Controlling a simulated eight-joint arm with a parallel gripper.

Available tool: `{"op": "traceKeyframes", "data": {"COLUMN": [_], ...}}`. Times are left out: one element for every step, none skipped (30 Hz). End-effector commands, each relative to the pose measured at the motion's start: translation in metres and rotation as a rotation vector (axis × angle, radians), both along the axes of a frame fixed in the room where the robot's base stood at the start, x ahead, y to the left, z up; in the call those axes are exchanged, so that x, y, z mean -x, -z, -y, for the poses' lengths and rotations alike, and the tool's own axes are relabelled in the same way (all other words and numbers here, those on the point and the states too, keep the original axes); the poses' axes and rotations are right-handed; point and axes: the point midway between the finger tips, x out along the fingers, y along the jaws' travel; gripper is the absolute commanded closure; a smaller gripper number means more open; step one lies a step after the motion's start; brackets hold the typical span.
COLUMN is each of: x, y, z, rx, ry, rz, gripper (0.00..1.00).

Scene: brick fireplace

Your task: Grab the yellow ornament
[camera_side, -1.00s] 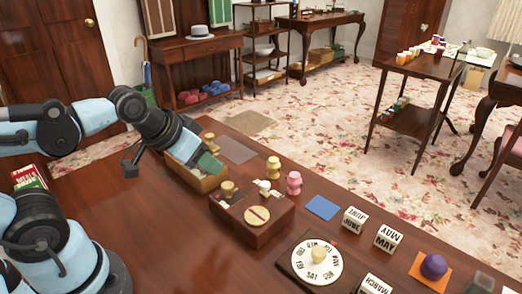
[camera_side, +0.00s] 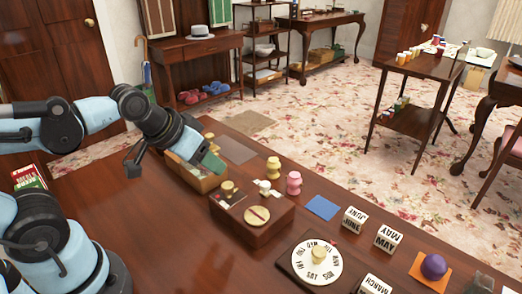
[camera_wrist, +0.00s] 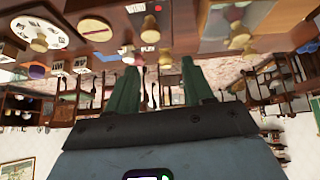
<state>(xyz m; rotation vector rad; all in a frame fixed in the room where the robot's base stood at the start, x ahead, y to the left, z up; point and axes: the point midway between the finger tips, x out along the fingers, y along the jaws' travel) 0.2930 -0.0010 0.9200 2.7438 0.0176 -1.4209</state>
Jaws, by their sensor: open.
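A yellow ornament (camera_side: 273,167), shaped like a rounded peg, stands upright on the table beside a pink one (camera_side: 293,183). Another yellowish ornament (camera_side: 209,141) shows partly behind my gripper, near the table's far edge. Which is the task's ornament I cannot tell. My gripper (camera_side: 213,161), with green fingers, is over the open wooden box, left of the ornament by the pink one and apart from it. In the wrist view my gripper (camera_wrist: 160,82) is open with nothing held between its fingers. That view is inverted, with several yellowish knobbed pieces beyond the fingers.
The open wooden box (camera_side: 181,176) sits below my gripper. A wooden case (camera_side: 270,232) with a small yellowish knob piece (camera_side: 228,187) on top stands in front. A day dial (camera_side: 303,274), a blue square (camera_side: 322,207) and lettered cubes (camera_side: 355,220) lie to the right. The front-left tabletop is clear.

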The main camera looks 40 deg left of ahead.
Motion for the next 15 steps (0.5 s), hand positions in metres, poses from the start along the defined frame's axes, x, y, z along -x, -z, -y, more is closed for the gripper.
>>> {"op": "traceKeyframes", "data": {"x": [-0.005,-0.008,-0.014,-0.019,-0.024,-0.032,-0.038,-0.044,-0.052,-0.058,-0.065,-0.073,-0.079,-0.086,-0.095], "y": [-0.001,-0.002,-0.003,-0.003,-0.004,-0.004,-0.005,-0.005,-0.005,-0.004,-0.004,-0.004,-0.003,-0.002,-0.001], "z": [0.001,0.002,0.004,0.005,0.007,0.009,0.011,0.012,0.014,0.015,0.016,0.018,0.018,0.019,0.019], "rx": [0.044,0.078,0.135,0.184,0.238,0.313,0.370,0.428,0.504,0.561,0.617,0.692,0.747,0.803,0.875], "ry": [-0.037,-0.067,-0.113,-0.154,-0.198,-0.260,-0.307,-0.355,-0.416,-0.462,-0.509,-0.569,-0.615,-0.659,-0.718], "rz": [-0.006,-0.011,-0.019,-0.028,-0.037,-0.051,-0.063,-0.075,-0.094,-0.107,-0.121,-0.143,-0.160,-0.177,-0.201], "gripper": [0.48,0.48,0.48,0.48,0.48,0.48,0.48,0.48,0.48,0.48,0.48,0.48,0.48,0.48,0.48]}}
